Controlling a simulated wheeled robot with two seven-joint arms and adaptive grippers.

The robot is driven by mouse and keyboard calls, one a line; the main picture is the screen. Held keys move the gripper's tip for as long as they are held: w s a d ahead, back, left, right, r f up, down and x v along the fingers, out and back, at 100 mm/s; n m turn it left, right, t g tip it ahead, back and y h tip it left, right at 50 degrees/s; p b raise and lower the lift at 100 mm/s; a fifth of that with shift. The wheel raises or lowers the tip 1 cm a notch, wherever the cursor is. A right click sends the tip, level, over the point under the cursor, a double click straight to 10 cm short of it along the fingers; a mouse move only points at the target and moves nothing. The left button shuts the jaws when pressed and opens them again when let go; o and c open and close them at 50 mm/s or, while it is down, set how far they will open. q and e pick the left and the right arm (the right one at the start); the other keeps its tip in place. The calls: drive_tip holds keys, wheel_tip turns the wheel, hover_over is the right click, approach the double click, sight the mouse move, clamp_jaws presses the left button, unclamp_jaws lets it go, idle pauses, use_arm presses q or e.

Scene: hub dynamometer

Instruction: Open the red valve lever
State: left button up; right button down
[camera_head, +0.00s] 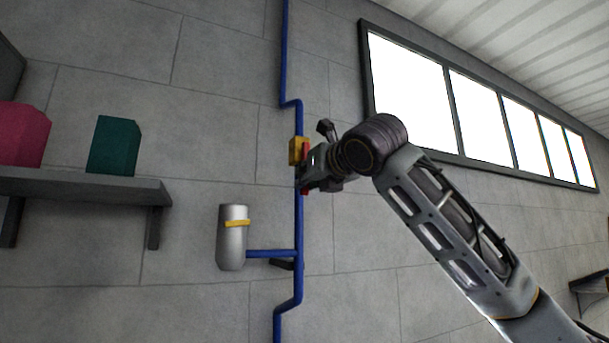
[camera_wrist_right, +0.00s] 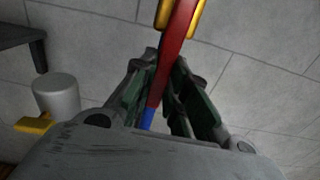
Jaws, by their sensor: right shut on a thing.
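The red valve lever (camera_head: 305,151) is on the blue wall pipe (camera_head: 299,225), next to the yellow valve body (camera_head: 295,151). It runs along the line of the pipe, and my gripper hides its middle. My right gripper (camera_head: 311,168) is at the lever. In the right wrist view the red lever (camera_wrist_right: 178,45) runs down between the two fingers of the right gripper (camera_wrist_right: 167,95), which are shut on it. The yellow valve body also shows at the top there (camera_wrist_right: 197,15). My left gripper is in neither view.
A grey cylinder (camera_head: 232,245) with a yellow band hangs on a side branch of the pipe, below and left of the valve. A wall shelf (camera_head: 90,189) at left carries a dark red container (camera_head: 22,135) and a green one (camera_head: 114,146). A window (camera_head: 410,85) is at upper right.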

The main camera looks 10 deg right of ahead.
drive_tip(key=shift+w+d+f+n, duration=0.1)
drive_tip(key=shift+d+f+n, duration=0.05)
drive_tip(key=shift+n, duration=0.15)
drive_tip(key=c, duration=1.4)
unclamp_jaws()
drive_tip(key=shift+d, duration=0.1)
drive_tip(key=v, duration=1.2)
